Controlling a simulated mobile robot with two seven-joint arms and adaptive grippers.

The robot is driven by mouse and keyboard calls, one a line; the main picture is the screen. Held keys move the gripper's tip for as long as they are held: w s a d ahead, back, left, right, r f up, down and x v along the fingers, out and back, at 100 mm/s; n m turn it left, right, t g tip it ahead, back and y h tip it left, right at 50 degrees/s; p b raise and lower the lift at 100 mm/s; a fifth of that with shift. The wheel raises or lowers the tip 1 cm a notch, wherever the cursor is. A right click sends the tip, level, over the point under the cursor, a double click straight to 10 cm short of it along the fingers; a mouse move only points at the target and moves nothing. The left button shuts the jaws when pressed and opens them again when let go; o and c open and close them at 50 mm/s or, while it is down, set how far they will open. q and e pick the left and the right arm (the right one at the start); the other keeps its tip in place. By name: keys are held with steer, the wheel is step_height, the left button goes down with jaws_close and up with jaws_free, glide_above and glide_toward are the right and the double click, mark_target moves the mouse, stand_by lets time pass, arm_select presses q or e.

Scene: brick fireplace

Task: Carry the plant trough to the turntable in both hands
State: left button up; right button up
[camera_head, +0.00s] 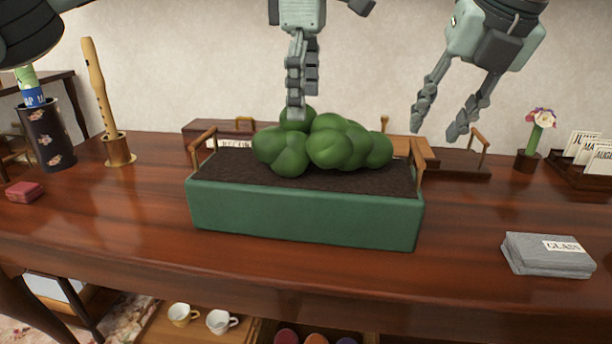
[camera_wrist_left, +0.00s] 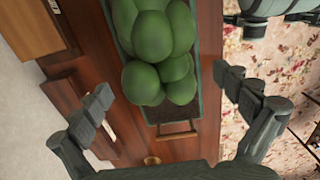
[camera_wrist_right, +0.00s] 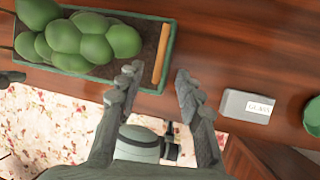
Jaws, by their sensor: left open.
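The plant trough (camera_head: 305,213) is a green box with dark soil, round green bushes (camera_head: 330,145) and a wooden handle at each end. It stands level on the table. My left gripper (camera_head: 297,108) is open and seen edge-on, its tips overlapping the bushes in the head view. In the left wrist view the left handle (camera_wrist_left: 177,130) shows between its spread fingers. My right gripper (camera_head: 438,130) is open and empty, above and beyond the right handle (camera_head: 417,165). In the right wrist view that handle (camera_wrist_right: 161,54) lies ahead of the fingers. I cannot identify a turntable.
The reddish wooden table (camera_head: 130,225) is clear in front of the trough. A grey block labelled GLASS (camera_head: 547,255) lies at right, and a wooden tray (camera_head: 460,165) behind. A flute (camera_head: 95,85) stands at left. A round green object (camera_wrist_right: 313,116) shows in the right wrist view.

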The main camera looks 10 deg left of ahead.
mark_target(305, 144)
arm_select(q)
step_height(305, 144, down, 8)
steer(key=shift+w, duration=0.15)
arm_select(e)
steer(key=x, duration=0.8)
steer(key=shift+w, duration=0.1)
arm_select(q)
steer(key=c, duration=0.9)
arm_select(e)
steer(key=shift+r, duration=0.1)
jaws_close()
arm_select(q)
steer(key=c, duration=0.6)
steer(key=shift+c, duration=0.2)
steer(key=shift+w+r, duration=0.1)
steer(key=shift+r, duration=0.2)
arm_select(e)
steer(key=shift+w+r, duration=0.1)
steer(key=shift+r, duration=0.2)
